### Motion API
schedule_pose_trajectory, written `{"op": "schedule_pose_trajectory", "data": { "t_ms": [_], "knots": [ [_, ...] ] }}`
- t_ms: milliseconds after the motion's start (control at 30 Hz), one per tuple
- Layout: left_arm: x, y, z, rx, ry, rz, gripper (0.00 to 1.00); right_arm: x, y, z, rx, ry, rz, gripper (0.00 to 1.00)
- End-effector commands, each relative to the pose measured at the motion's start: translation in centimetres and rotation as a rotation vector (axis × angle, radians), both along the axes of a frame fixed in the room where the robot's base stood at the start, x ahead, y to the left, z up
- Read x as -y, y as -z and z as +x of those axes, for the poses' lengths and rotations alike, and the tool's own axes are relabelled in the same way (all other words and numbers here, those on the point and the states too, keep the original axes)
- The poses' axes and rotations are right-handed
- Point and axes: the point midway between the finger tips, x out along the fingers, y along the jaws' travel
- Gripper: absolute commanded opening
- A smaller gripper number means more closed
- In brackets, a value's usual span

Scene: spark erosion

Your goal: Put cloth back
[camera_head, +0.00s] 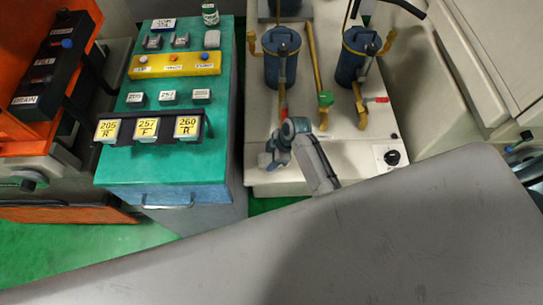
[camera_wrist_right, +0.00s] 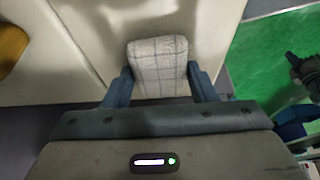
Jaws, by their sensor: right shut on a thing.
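The cloth (camera_wrist_right: 158,68) is a folded pale grey piece with a thin checked pattern, seen in the right wrist view. My right gripper (camera_wrist_right: 160,82) has its two blue fingers on either side of it and is shut on it. The cloth is in front of a cream surface; I cannot tell whether it touches that surface. In the head view my right gripper (camera_head: 273,155) is over the front of the cream machine top (camera_head: 350,160). I cannot make out the cloth there. My left gripper is in neither view.
Two blue filter canisters (camera_head: 281,58) with yellow pipes stand on the machine top behind my right gripper. A black knob (camera_head: 391,157) is at its front right. To the left, a green cabinet (camera_head: 150,175) carries labelled blocks, and an orange rack (camera_head: 85,30) stands beyond it.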

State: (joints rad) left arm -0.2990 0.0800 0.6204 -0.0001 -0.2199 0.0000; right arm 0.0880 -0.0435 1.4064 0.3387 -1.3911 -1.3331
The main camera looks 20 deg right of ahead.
Motion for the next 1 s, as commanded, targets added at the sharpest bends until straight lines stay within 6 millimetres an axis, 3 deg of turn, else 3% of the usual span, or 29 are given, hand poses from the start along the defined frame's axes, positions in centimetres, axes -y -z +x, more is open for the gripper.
{"op": "schedule_pose_trajectory", "data": {
  "t_ms": [133,167,267,667,1000],
  "knots": [
    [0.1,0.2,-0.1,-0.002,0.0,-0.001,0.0,0.0,0.3,0.0,0.0,0.0,0.0,0.31],
    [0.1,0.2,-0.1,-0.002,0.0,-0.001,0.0,0.0,0.3,0.0,0.0,0.0,0.0,0.56],
    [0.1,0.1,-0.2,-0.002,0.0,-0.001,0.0,0.0,0.2,0.0,0.0,0.0,0.0,0.74],
    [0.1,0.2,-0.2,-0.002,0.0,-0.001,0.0,0.3,-0.5,0.0,0.002,0.001,-0.001,0.74],
    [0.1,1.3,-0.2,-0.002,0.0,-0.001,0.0,2.8,-6.5,-0.7,0.005,0.0,-0.001,0.74]
  ]
}}
